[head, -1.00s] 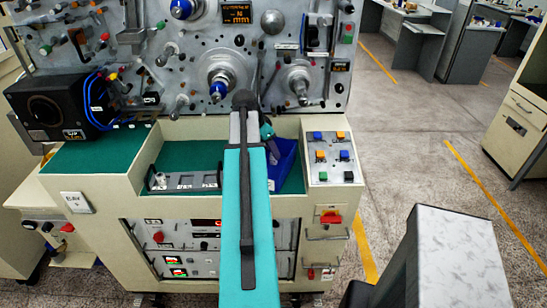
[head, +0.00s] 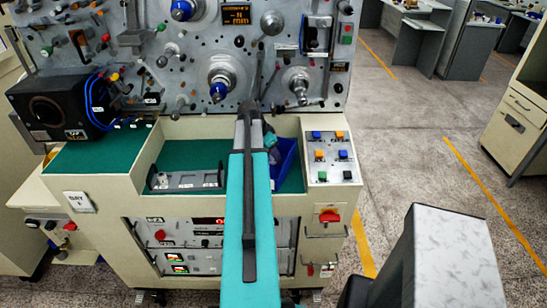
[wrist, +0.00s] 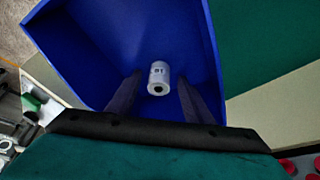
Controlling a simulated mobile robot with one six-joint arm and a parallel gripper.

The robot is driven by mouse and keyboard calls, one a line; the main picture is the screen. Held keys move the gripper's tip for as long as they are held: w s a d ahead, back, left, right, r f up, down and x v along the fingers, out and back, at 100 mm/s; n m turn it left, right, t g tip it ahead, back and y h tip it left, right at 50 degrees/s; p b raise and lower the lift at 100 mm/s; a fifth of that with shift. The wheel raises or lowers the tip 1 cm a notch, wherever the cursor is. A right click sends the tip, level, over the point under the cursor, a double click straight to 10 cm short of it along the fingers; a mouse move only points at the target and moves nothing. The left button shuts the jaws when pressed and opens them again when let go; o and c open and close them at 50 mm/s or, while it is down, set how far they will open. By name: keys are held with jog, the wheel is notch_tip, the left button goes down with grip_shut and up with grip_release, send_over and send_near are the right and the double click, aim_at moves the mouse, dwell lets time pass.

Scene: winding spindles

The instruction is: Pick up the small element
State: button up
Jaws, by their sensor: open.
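The small element (wrist: 159,78) is a short white-grey cylinder with a dark hole in its end. In the wrist view it lies in the blue bin (wrist: 90,35), just beyond and between the fingertips. My gripper (wrist: 155,95) is open, one dark finger on each side of the element. I cannot tell whether the fingers touch it.
The bin stands on the green recessed top (head: 190,155) of the machine. A grey holder (head: 186,181) lies to its left and a button panel (head: 331,158) to its right. The spindle panel (head: 190,65) rises behind. Bin walls surround the gripper closely.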

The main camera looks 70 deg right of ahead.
jog(key=c, duration=1.1)
jog(key=shift+r, duration=0.1)
jog(key=shift+r+b, duration=1.7)
jog(key=shift+r, duration=3.25)
